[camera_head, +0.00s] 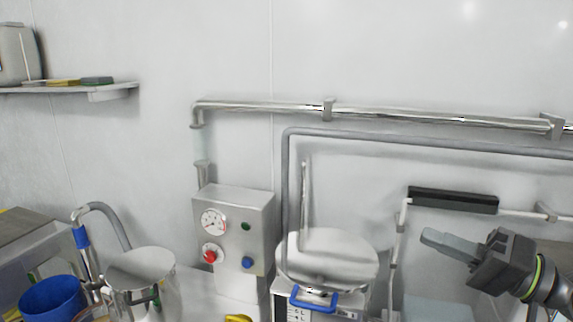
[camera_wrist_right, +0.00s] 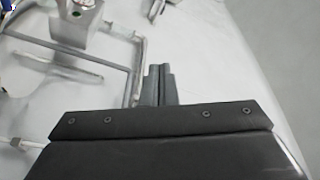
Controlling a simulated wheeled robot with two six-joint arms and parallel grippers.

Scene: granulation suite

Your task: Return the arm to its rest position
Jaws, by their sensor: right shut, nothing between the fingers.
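My right gripper (camera_head: 428,238) is at the right of the head view, raised in front of the white wall, its fingers pointing left. In the right wrist view its two grey fingers (camera_wrist_right: 158,80) lie together, with nothing between them. It touches nothing that I can see. My left gripper is in neither view.
A steel control box (camera_head: 262,212) with a gauge and knobs stands in the middle, beside a round-lidded machine (camera_head: 330,243) with a blue handle. A pipe rail (camera_head: 430,117) runs along the wall. A steel vessel (camera_head: 165,262) and blue cup (camera_head: 52,299) stand at lower left.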

